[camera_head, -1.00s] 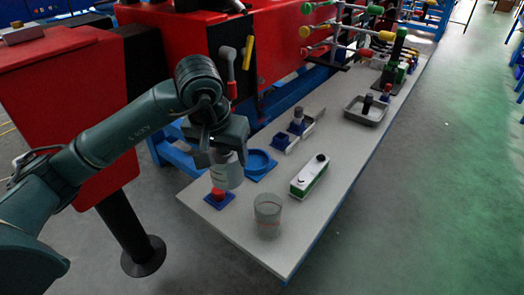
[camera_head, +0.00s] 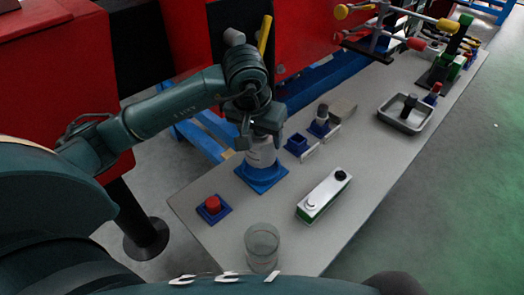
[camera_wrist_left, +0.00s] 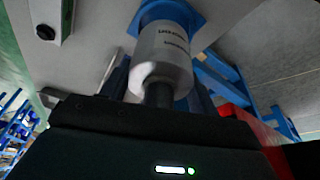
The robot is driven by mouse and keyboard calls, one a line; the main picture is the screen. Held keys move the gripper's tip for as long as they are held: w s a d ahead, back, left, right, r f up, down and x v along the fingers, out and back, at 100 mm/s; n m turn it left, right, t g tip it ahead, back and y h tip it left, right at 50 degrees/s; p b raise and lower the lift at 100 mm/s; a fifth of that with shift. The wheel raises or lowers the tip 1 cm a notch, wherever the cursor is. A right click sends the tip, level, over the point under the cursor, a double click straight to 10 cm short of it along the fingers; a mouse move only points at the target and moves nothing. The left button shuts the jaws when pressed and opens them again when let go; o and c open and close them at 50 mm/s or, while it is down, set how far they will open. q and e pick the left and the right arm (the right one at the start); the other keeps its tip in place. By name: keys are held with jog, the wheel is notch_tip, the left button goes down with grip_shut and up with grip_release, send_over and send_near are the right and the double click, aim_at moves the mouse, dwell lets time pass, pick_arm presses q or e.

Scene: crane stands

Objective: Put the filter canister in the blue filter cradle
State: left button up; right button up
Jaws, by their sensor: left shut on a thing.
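The filter canister (camera_head: 262,152) is a pale grey-white cylinder with dark lettering. My left gripper (camera_head: 262,130) is above it and shut on its dark top stem. The canister stands upright at the blue filter cradle (camera_head: 262,181), a blue ring on a square base on the table. In the left wrist view the canister (camera_wrist_left: 163,52) hangs between the fingers, with the blue cradle (camera_wrist_left: 197,18) around its far end. Whether the canister's bottom is fully seated cannot be told. My right gripper is not in view.
A red button on a blue base (camera_head: 212,205) and a clear glass (camera_head: 262,246) stand near the table's front. A white-green box (camera_head: 323,196) lies to the right. A small blue holder (camera_head: 297,145) and a grey tray (camera_head: 404,113) stand farther back.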

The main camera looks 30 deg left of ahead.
pick_arm(q)
jog(key=shift+w+f, duration=0.1)
jog(key=shift+f, duration=2.25)
jog(key=shift+f, duration=0.1)
jog(key=o, duration=0.8)
jog(key=shift+f+b, duration=0.15)
jog(key=shift+b, duration=0.15)
jog(key=o, duration=0.5)
